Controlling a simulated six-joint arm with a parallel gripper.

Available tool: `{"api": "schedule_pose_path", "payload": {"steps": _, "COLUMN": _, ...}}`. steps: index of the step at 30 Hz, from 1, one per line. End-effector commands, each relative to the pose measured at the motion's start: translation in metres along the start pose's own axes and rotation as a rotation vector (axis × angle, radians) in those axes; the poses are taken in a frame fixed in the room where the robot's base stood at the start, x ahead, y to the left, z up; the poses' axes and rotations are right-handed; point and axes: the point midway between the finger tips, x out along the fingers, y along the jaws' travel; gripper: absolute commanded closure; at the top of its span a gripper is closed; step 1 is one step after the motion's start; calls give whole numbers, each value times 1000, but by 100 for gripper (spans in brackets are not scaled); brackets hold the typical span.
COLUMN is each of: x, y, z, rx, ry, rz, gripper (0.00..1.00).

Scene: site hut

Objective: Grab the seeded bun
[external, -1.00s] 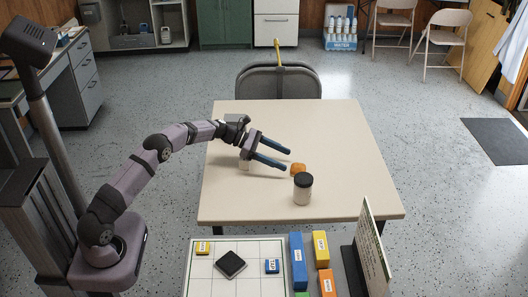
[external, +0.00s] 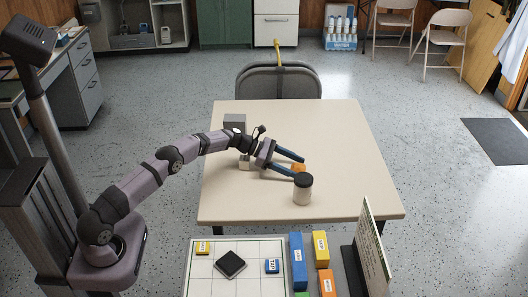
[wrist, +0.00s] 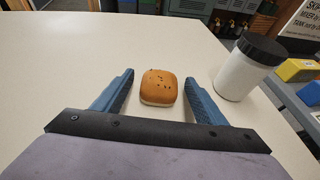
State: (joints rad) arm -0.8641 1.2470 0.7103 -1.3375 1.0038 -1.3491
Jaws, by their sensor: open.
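The seeded bun (wrist: 159,87) is small, orange-brown on top with dark specks and a pale base. It rests on the beige table (external: 340,140). My gripper (wrist: 158,85) is open and low over the table, with its two blue fingers on either side of the bun in the wrist view. The bun lies between the fingertips, with a gap on each side.
A pale jar with a black lid (external: 302,190) stands close to the right finger; it also shows in the wrist view (wrist: 240,75). A grey block (external: 235,121) and a small pale block (external: 244,163) are near my wrist. The table's right side is clear.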

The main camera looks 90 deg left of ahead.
Motion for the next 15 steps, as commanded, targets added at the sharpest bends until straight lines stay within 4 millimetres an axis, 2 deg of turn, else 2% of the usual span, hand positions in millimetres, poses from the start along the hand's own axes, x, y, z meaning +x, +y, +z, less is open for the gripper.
{"api": "schedule_pose_path", "payload": {"steps": 4, "x": 0, "y": 0, "z": 0, "rx": 0, "ry": 0, "rz": 0, "gripper": 34}}
{"api": "schedule_pose_path", "payload": {"steps": 11, "x": 0, "y": 0, "z": 0, "rx": 0, "ry": 0, "rz": 0, "gripper": 89}}
{"api": "schedule_pose_path", "payload": {"steps": 15, "x": 0, "y": 0, "z": 1, "rx": 0, "ry": -1, "rz": 0, "gripper": 90}}
